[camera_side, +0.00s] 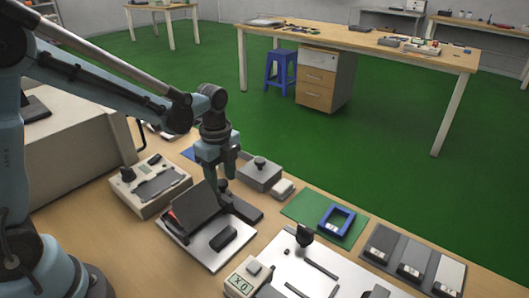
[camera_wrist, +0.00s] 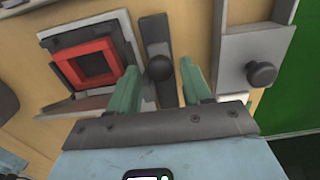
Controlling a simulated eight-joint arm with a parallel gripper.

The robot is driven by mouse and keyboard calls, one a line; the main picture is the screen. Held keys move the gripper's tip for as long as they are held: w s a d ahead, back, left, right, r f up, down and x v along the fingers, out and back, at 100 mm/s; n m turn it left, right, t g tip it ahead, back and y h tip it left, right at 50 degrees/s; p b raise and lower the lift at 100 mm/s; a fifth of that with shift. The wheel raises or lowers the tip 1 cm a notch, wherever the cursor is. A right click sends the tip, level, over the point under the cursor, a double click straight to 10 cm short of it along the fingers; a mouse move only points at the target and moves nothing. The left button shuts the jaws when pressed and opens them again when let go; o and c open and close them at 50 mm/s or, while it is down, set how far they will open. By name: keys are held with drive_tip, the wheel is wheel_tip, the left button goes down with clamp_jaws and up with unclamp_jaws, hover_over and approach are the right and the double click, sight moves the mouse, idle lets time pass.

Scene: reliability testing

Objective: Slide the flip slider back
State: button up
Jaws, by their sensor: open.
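The flip slider unit is a metal plate (camera_side: 213,245) with a tilted dark flap (camera_side: 192,206) and a dark slider bar (camera_side: 243,208) beside it. In the wrist view the flap area shows a red square frame (camera_wrist: 92,62), and the slider bar (camera_wrist: 156,33) carries a round dark knob (camera_wrist: 160,67). My gripper (camera_side: 216,181) is low over the bar and points down. In the wrist view its two green fingers (camera_wrist: 158,72) are apart, one on each side of the knob. Contact with the knob cannot be told.
A grey block with a knob (camera_side: 260,174) stands just behind; it also shows right of my fingers in the wrist view (camera_wrist: 262,73). A beige device (camera_side: 151,184) is at left. A green mat with a blue frame (camera_side: 336,220) and grey trays (camera_side: 411,260) lie at right.

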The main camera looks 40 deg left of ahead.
sight(222, 182)
drive_tip(key=shift+f, duration=0.35)
drive_tip(key=shift+r, duration=0.1)
drive_tip(key=shift+r, duration=2.2)
